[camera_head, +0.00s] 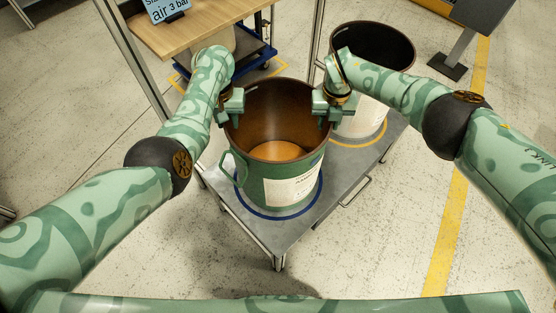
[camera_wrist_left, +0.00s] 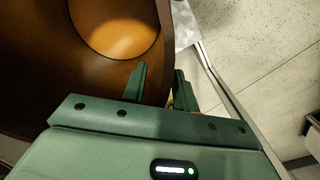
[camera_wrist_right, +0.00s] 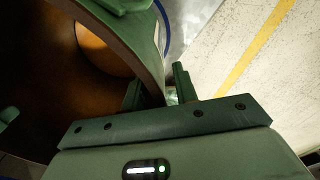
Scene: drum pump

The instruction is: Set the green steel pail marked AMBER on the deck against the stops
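A green steel pail (camera_head: 250,170) with a brown inside and an amber bottom stands upright in a blue ring on a grey-topped cart (camera_head: 238,207). Its white label (camera_head: 292,187) is too small to read. My left gripper (camera_head: 230,120) is at the pail's left rim, and my right gripper (camera_head: 328,118) is at its right rim. In the left wrist view, the fingers (camera_wrist_left: 160,88) stand apart on either side of the pail wall. In the right wrist view, the fingers (camera_wrist_right: 158,88) also straddle the wall, with a gap on the outer side. I cannot make out the stops.
A second, white pail (camera_head: 365,117) with a dark inside stands behind right on a yellow ring. A wooden table (camera_head: 232,10) with an air sign (camera_head: 168,9) is at the back left, above a blue trolley (camera_head: 258,58). A dark stand (camera_head: 450,66) is at back right. Floor in front is clear.

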